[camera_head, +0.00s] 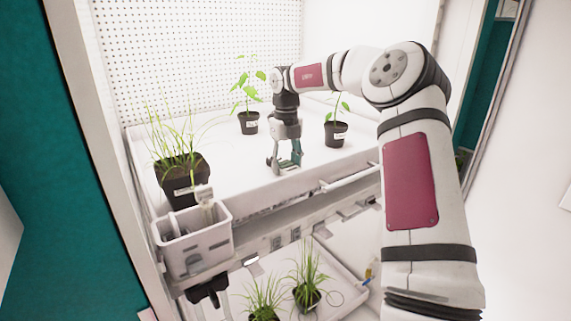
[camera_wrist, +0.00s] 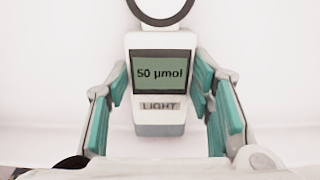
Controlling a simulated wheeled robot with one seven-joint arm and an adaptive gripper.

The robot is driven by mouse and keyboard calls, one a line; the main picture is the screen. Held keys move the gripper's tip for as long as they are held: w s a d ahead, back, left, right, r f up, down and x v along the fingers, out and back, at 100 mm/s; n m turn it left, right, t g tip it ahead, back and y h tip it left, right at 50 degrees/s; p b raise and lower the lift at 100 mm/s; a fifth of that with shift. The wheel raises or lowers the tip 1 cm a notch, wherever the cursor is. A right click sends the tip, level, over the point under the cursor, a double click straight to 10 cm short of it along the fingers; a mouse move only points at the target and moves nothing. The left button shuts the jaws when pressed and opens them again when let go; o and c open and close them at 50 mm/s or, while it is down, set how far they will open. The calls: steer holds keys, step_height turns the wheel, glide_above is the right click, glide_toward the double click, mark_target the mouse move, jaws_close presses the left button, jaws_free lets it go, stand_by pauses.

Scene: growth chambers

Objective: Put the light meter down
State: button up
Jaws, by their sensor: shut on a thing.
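In the head view my gripper (camera_head: 285,160) points down over the white upper shelf (camera_head: 330,165), between the potted plants. The meter is mostly hidden there by the fingers. I cannot tell whether its underside touches the shelf.
A grassy pot (camera_head: 183,180) stands left, with leafy seedlings in a pot (camera_head: 248,123) behind and a pot (camera_head: 336,133) to the right. A white caddy (camera_head: 195,250) hangs at the shelf's front left. A white handle (camera_head: 350,180) runs along the front edge. Grass pots (camera_head: 307,296) stand below.

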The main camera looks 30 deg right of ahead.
mark_target(286, 165)
steer(key=o, duration=1.4)
steer(key=shift+o, duration=0.2)
steer(key=shift+r, duration=0.1)
step_height(286, 165, up, 12)
steer(key=b, duration=0.2)
steer(key=shift+b, duration=0.35)
